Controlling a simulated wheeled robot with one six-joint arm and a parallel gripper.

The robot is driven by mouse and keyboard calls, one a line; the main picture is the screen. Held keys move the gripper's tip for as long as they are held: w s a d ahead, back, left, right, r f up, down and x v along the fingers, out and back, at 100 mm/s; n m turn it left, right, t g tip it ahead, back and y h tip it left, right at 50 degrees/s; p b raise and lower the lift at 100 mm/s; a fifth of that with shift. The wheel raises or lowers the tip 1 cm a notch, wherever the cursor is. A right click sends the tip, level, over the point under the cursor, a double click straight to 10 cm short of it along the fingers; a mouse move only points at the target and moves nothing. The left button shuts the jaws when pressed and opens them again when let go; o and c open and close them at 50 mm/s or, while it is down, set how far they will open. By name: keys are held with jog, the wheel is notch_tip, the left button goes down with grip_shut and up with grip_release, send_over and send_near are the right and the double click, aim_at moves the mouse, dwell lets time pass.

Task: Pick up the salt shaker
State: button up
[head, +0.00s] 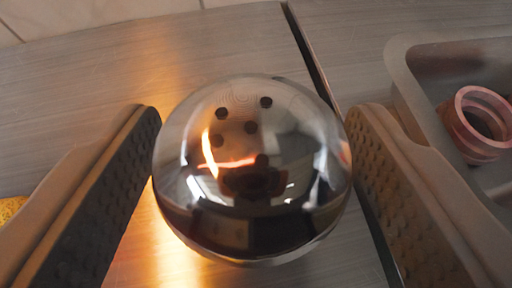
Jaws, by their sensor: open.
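The salt shaker (255,190) is a shiny chrome, rounded shaker with several dark holes in its top. It is in the middle of the head view, seen from above, and stands on a grey counter. My gripper (253,125) is open, with one dark studded finger pad on each side of the shaker. The left pad comes very close to the shaker's left side and the right pad to its right side; I cannot tell whether either touches. The lower part of the shaker is hidden beneath its domed top.
A grey basin (415,65) lies at the right, with a pinkish ring-shaped object (467,140) in it. A dark gap (308,55) runs along the counter behind the shaker. A yellow item (10,208) shows at the left edge. The counter (110,70) is clear at the back left.

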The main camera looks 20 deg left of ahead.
jog(key=shift+r, duration=0.1)
jog(key=c, duration=1.1)
notch_tip(320, 180, up, 10)
jog(key=o, duration=0.5)
jog(key=c, duration=0.5)
